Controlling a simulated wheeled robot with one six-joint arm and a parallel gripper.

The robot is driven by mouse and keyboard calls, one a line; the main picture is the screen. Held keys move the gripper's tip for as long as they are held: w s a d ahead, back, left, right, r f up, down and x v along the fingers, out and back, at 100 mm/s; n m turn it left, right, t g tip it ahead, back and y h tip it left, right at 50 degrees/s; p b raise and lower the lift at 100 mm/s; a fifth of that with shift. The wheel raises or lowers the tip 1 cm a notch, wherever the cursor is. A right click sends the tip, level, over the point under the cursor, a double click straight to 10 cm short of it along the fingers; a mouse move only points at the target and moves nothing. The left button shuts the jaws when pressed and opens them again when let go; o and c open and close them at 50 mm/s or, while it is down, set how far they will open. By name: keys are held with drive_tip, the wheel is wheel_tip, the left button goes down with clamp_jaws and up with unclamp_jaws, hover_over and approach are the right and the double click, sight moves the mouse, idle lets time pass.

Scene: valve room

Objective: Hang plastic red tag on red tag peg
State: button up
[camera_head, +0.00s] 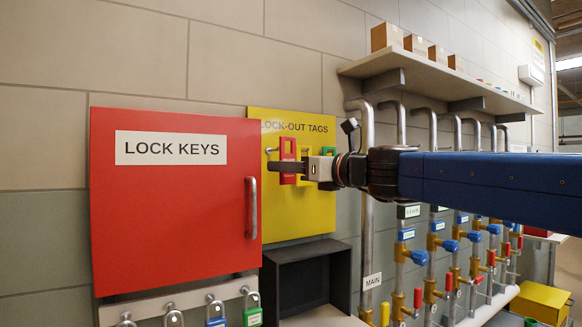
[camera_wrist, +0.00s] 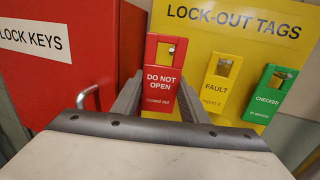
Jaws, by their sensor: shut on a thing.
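The red plastic tag (camera_wrist: 164,77), marked DO NOT OPEN, is upright between the two fingers of my gripper (camera_wrist: 164,101), which is shut on it. In the head view the red tag (camera_head: 288,151) is in front of the yellow LOCK-OUT TAGS board (camera_head: 310,218). A small peg (camera_head: 269,150) shows just left of the tag there. I cannot tell whether the peg passes through that window. My gripper (camera_head: 289,172) reaches in from the right.
A yellow FAULT tag (camera_wrist: 219,83) and a green CHECKED tag (camera_wrist: 268,94) hang to the right on the board. The red LOCK KEYS cabinet (camera_head: 175,215), with a metal handle (camera_head: 252,208), stands close on the left. Pipes (camera_head: 367,215) rise on the right under a shelf (camera_head: 440,80).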

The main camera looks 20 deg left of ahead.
drive_tip(key=shift+w+a+f, duration=0.15)
drive_tip(key=shift+w+a, duration=0.8)
drive_tip(key=shift+a, duration=0.15)
drive_tip(key=shift+w+a+f, duration=0.1)
drive_tip(key=shift+w+a, duration=0.8)
drive_tip(key=shift+a, duration=0.15)
drive_tip(key=shift+w+a+f, duration=0.15)
drive_tip(key=shift+w+a, duration=0.05)
drive_tip(key=shift+a, duration=0.05)
